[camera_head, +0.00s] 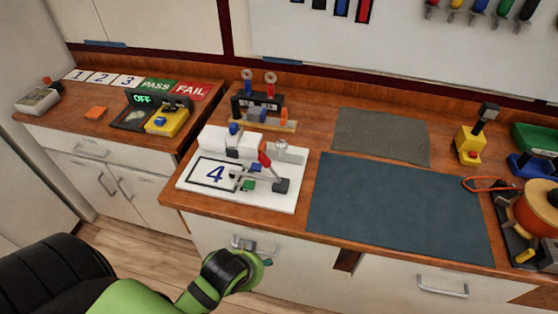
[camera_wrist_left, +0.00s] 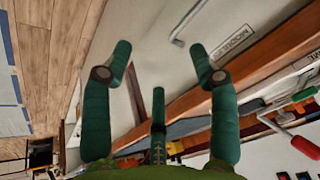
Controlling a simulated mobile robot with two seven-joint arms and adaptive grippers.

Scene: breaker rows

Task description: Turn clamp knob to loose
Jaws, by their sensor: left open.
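A white fixture board (camera_head: 188,182) marked with a 4 sits at the front left of the main bench. It carries a toggle clamp with a red-handled lever (camera_head: 265,158), a dark block (camera_head: 281,186), and a pale round knob (camera_head: 281,146) at its back right. I cannot tell for certain which part is the clamp knob. My left gripper (camera_head: 264,262) is below and in front of the bench edge, apart from the board. In the left wrist view its green fingers (camera_wrist_left: 160,65) are spread with nothing between them. The red handle (camera_wrist_left: 300,143) shows at that view's right. My right gripper is not in view.
The bench's wooden front edge (camera_head: 330,240) and a drawer handle (camera_head: 255,246) are close to my left gripper. A dark blue mat (camera_head: 395,210) lies clear to the right. A small rack (camera_head: 258,108) stands behind the board. An orange spool (camera_head: 540,208) stands far right.

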